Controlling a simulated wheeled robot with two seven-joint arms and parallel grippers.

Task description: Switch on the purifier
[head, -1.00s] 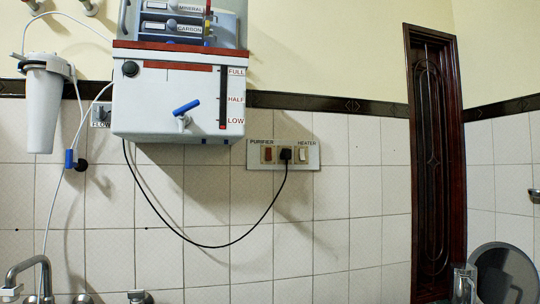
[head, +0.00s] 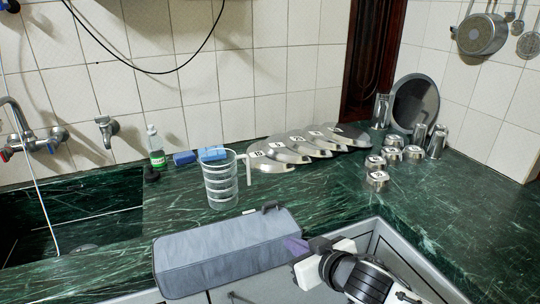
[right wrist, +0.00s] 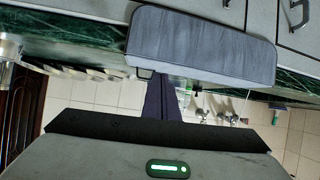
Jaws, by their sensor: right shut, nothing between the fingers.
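The purifier and its switch panel are out of view in both current views. Only the black cable (head: 165,70) that hangs below the purifier shows, against the tiled wall at the top of the head view. My right gripper (head: 296,245) is at the front edge of the green counter, beside the right end of a grey padded case. Its dark fingers (right wrist: 160,98) are shut with nothing between them, also in the right wrist view. My left gripper is not in view.
The grey case (head: 225,256) lies across the counter's front edge and also shows in the right wrist view (right wrist: 205,48). Behind it stand a ribbed clear jug (head: 220,184) and fanned plates (head: 300,146). Steel cups (head: 377,179) are at right, a sink (head: 75,228) at left.

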